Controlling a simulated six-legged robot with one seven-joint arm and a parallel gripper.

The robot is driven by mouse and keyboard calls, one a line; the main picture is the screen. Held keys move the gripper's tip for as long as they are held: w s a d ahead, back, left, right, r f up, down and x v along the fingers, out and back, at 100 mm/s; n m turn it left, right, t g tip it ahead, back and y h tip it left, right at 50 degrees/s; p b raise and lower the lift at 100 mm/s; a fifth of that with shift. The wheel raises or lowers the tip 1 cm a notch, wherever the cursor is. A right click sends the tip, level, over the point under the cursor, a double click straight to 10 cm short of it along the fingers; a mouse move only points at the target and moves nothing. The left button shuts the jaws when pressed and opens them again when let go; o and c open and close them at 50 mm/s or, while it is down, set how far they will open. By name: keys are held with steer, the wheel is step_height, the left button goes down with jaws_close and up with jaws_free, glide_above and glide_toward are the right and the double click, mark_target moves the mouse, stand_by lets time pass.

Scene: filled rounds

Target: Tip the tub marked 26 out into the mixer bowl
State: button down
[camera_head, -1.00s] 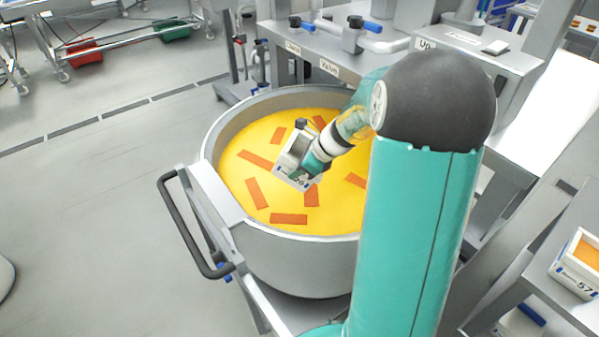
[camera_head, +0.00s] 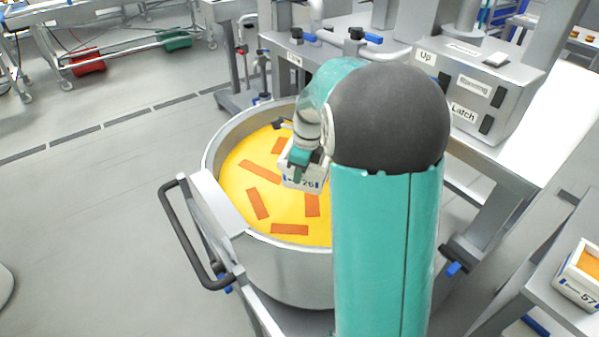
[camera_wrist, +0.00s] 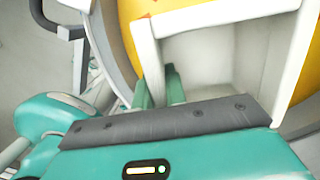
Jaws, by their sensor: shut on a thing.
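The white tub marked 26 (camera_head: 304,181) is over the mixer bowl (camera_head: 285,272), its numbered face toward the body camera and close to level. My gripper (camera_head: 300,158) is shut on the tub's near wall. In the wrist view, my gripper's green fingers (camera_wrist: 160,88) are at the wall of the tub (camera_wrist: 215,18). The part of the tub's inside seen there is bare and pale. The bowl holds a yellow mass (camera_head: 240,178) with several orange strips on it. My arm hides the bowl's right side.
A black handle bar (camera_head: 187,240) stands out at the bowl's left front. A control box (camera_head: 480,95) labelled Up, Running and Latch stands behind right. A tub marked 57 (camera_head: 578,280) with orange content sits on a stand at right. Open floor lies left.

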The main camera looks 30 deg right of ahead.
steer(key=shift+r, duration=3.5)
